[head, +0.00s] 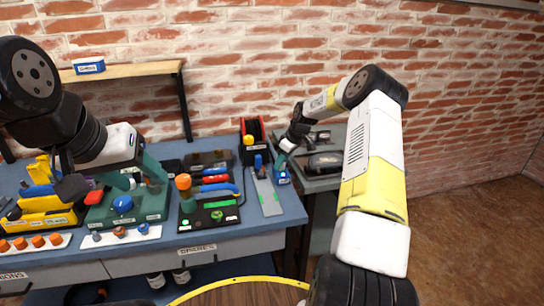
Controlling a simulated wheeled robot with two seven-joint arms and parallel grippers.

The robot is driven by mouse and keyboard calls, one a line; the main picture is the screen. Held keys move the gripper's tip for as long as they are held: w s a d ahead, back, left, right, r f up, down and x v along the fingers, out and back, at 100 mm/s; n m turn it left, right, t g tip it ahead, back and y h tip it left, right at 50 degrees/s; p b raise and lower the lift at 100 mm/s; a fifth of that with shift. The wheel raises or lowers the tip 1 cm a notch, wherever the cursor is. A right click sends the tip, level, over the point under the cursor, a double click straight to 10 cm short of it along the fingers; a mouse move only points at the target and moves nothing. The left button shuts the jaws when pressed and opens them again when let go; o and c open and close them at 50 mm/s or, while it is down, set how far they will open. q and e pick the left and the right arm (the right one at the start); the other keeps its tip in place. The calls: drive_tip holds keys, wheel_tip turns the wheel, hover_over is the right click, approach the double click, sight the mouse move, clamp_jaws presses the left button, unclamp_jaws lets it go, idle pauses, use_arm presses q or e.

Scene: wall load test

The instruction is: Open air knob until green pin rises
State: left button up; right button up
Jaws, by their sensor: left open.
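I cannot tell for certain which knob is the air knob. A green box with a round blue knob (122,204) on its front stands on the blue bench. My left gripper (143,176) has teal fingers and is open just above and behind this box, with nothing visible between them. An orange-capped green post (184,183) stands right of it, by a black panel (222,217) with a bright green spot. I cannot tell whether this spot is a pin. My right gripper (283,160) is small and far off, pointing down at a small blue box (282,177); its jaws are unclear.
A grey plate (266,195) with a blue piece lies to the right. A yellow bin (48,218) and a strip of orange knobs (35,242) are at the left. A shelf (125,72) hangs on the brick wall.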

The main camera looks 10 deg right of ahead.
drive_tip(key=o, duration=0.4)
drive_tip(key=v, duration=0.7)
drive_tip(key=shift+r, duration=0.35)
drive_tip(key=shift+s+d, duration=0.1)
drive_tip(key=shift+s, duration=0.05)
